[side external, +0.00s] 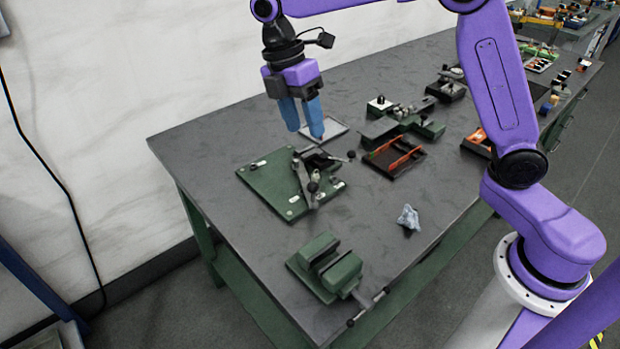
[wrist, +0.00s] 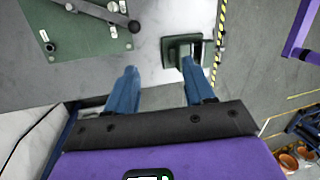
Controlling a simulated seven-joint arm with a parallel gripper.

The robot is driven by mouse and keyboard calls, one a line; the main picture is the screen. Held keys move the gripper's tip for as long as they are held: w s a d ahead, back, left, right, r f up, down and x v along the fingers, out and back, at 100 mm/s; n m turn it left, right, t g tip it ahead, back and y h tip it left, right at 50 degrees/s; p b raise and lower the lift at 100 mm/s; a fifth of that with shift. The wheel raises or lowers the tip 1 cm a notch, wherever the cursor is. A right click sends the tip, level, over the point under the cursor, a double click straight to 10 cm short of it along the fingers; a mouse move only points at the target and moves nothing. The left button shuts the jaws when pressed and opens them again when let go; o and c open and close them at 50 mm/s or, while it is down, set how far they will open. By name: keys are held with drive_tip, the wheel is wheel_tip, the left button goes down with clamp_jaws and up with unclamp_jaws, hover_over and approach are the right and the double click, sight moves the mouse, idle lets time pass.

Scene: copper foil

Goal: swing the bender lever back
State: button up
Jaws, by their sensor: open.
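The bender is a green base plate (side external: 262,191) with a grey lever and post on its right part. The lever (side external: 304,181) lies across the plate; a black ball knob (side external: 351,155) shows off the plate's right side. In the wrist view the plate (wrist: 75,38) is at upper left, and a grey bar (wrist: 103,12) ends in a black knob (wrist: 134,26). My gripper (side external: 305,133) has blue fingers, open and empty, apart from the lever. In the side view it appears above and behind the bender. In the wrist view the fingertips (wrist: 158,67) are below and right of the knob.
A green vise (side external: 328,266) stands near the front table edge and shows in the wrist view (wrist: 178,50). A flat grey tray (side external: 340,127) lies behind the bender. A black tray with orange-handled tools (side external: 393,158), green fixtures (side external: 400,125) and a crumpled blue cloth (side external: 408,217) are to the right.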

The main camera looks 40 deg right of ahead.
drive_tip(key=w+d+f+n+g, duration=0.1)
drive_tip(key=w+d+n, duration=0.1)
drive_tip(key=w, duration=0.5)
drive_tip(key=x, duration=1.1)
drive_tip(key=a+x, duration=0.1)
drive_tip(key=x, duration=0.5)
drive_tip(key=shift+d+f, duration=0.1)
drive_tip(key=shift+f, duration=0.1)
clamp_jaws()
